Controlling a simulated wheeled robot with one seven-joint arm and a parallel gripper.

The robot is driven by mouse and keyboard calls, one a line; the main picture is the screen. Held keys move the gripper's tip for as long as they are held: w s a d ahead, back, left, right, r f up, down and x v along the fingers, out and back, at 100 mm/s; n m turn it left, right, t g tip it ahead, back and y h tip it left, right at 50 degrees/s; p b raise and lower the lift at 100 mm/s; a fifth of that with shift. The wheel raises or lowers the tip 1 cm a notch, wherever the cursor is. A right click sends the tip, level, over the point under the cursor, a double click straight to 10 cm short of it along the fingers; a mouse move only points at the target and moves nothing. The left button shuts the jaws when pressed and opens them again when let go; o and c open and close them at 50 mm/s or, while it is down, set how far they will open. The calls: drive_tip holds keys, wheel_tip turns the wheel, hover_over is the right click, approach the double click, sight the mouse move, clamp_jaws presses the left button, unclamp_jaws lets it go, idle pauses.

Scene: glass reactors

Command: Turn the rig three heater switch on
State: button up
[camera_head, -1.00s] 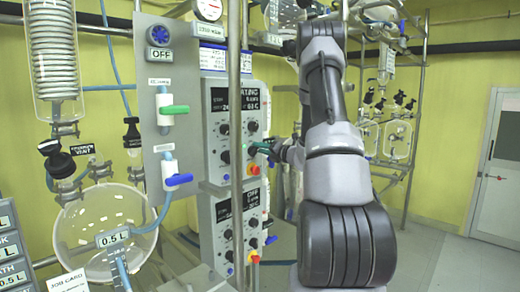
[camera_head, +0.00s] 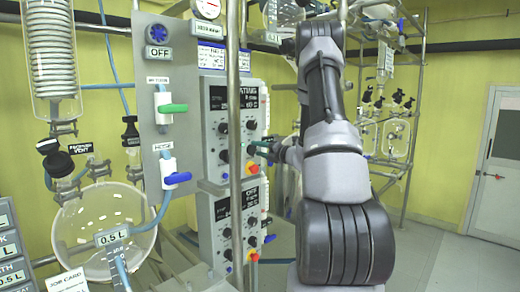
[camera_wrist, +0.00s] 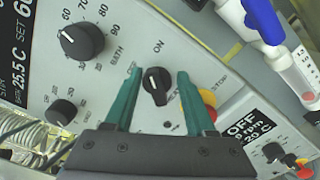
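The heater switch is a black rotary knob (camera_wrist: 156,85) on a grey control panel, with an ON label above it and a pale mark on its face, pointing roughly towards that label. My gripper (camera_wrist: 159,82) is open, with one teal finger on each side of the knob; whether either touches it I cannot tell. In the head view my gripper (camera_head: 262,149) reaches the right edge of the upper control box (camera_head: 219,165). The box's display (camera_head: 235,98) shows letters ending in "ATING". The rig number is not readable.
A red and yellow stop button (camera_wrist: 207,101) sits close by the right finger. A larger dial (camera_wrist: 82,42) and a smaller knob (camera_wrist: 62,112) are to the left. A second control box (camera_head: 228,222) reading OFF is below. A metal pole (camera_head: 235,130) stands in front of the boxes.

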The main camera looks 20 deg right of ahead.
drive_tip(key=shift+d+r, duration=0.1)
drive_tip(key=shift+r, duration=0.05)
idle(0.3)
drive_tip(key=v, duration=1)
drive_tip(key=shift+s+d, duration=0.15)
drive_tip(key=shift+s, duration=0.2)
